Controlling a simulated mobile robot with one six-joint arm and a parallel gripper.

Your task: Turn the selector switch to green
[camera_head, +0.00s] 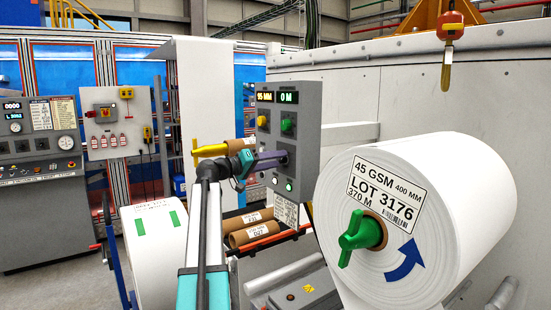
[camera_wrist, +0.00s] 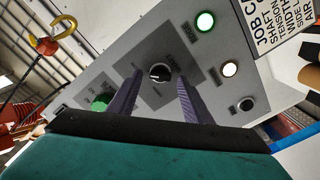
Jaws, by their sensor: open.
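The selector switch (camera_wrist: 159,72) is a round black knob with a white mark, on a dark square plate of the grey control panel (camera_head: 306,130). The small lettering around it is too blurred to read. In the wrist view my gripper (camera_wrist: 158,88) is open, with one finger on each side of the knob. I cannot tell whether either finger touches it. In the head view my gripper (camera_head: 278,158) reaches the panel front and hides most of the switch. A lit green lamp (camera_wrist: 205,21) and a lit white lamp (camera_wrist: 230,68) are on the same panel.
The panel also bears a yellow knob (camera_head: 262,121), a green knob (camera_head: 287,125) and a black button (camera_wrist: 246,103). A large white roll (camera_head: 450,200) stands to the right. Brown cores (camera_head: 250,218) lie below the panel. A hook (camera_head: 448,70) hangs at upper right.

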